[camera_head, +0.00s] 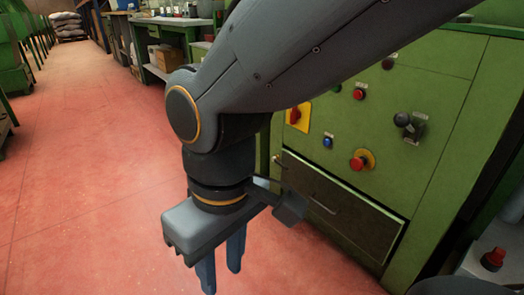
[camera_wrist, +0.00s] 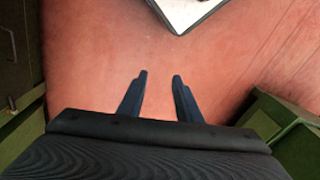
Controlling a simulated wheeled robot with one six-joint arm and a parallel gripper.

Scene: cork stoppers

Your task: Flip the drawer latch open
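The drawer (camera_head: 352,217) is a dark front low in the green machine, with a thin bar handle (camera_head: 323,207). It looks closed. A small part at its upper left edge (camera_head: 278,160) may be the latch, but it is too small to tell its position. A dark panel (camera_wrist: 18,70) at the left of the wrist view seems to be the drawer front. My gripper (camera_head: 220,262) points down over the red floor, left of the drawer and apart from it. Its two fingers stand apart with nothing between them, as the wrist view also shows (camera_wrist: 160,76).
The green machine's panel (camera_head: 390,125) carries buttons and knobs above the drawer. A pale, dark-edged object (camera_wrist: 190,10) lies at the top of the wrist view. Green equipment (camera_wrist: 285,125) stands at its lower right. The red floor (camera_head: 85,200) at left is clear.

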